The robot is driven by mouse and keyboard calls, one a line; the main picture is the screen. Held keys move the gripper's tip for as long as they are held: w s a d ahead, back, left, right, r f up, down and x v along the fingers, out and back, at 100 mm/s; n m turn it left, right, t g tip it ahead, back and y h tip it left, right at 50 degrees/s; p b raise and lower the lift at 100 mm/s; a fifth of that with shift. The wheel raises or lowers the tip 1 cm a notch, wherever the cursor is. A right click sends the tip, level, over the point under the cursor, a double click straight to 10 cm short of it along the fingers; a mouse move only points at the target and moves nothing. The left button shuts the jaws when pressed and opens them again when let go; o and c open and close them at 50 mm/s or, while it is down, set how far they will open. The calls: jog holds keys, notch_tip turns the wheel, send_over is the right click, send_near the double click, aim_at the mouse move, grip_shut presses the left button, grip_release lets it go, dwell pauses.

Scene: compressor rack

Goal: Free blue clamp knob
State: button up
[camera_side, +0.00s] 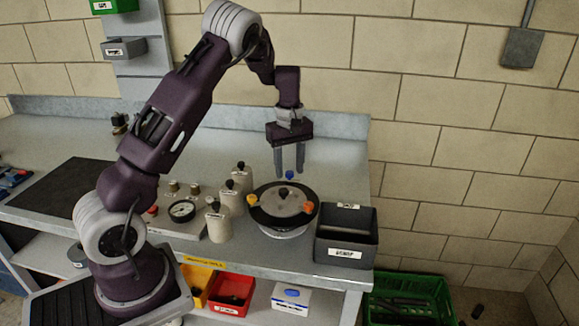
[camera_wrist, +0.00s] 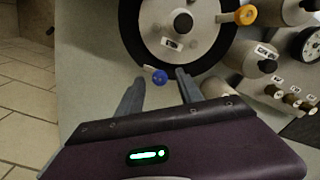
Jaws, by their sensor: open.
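The blue clamp knob (camera_side: 289,175) is at the back edge of a round pot with a black-rimmed lid (camera_side: 283,205). In the wrist view the blue knob (camera_wrist: 159,77) sits just beyond and between the two fingertips. I cannot tell from these frames whether the fingers touch the knob. A yellow knob (camera_wrist: 245,15) and an orange knob (camera_side: 310,206) sit at other points on the lid rim.
A dark open bin (camera_side: 346,250) stands right of the pot. Several beige cylinders (camera_side: 217,222) and a gauge panel (camera_side: 182,210) stand to its left. A dark mat (camera_side: 65,187) lies farther left. A green crate (camera_side: 410,298) is on the floor. The bench behind the pot looks clear.

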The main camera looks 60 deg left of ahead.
aim_at(290, 172)
notch_tip(290, 172, up, 7)
jog(key=shift+r, duration=0.1)
jog(key=s+d+r+m+t+h, duration=0.1)
jog(key=s+d+r+m+t, duration=0.2)
jog(key=s+d+r+m, duration=0.55)
jog(key=s+d+r+m+t, duration=0.1)
jog(key=s+d+m, duration=0.2)
jog(key=s+d, duration=0.3)
jog(key=s+d+r+m+t+y, duration=0.1)
jog(key=s+d+m, duration=0.3)
jog(key=s, duration=0.9)
jog(key=d, duration=0.3)
jog(key=shift+t, duration=0.3)
jog(key=shift+a+r+m, duration=0.1)
jog(key=shift+r+m, duration=0.05)
jog(key=shift+m, duration=0.1)
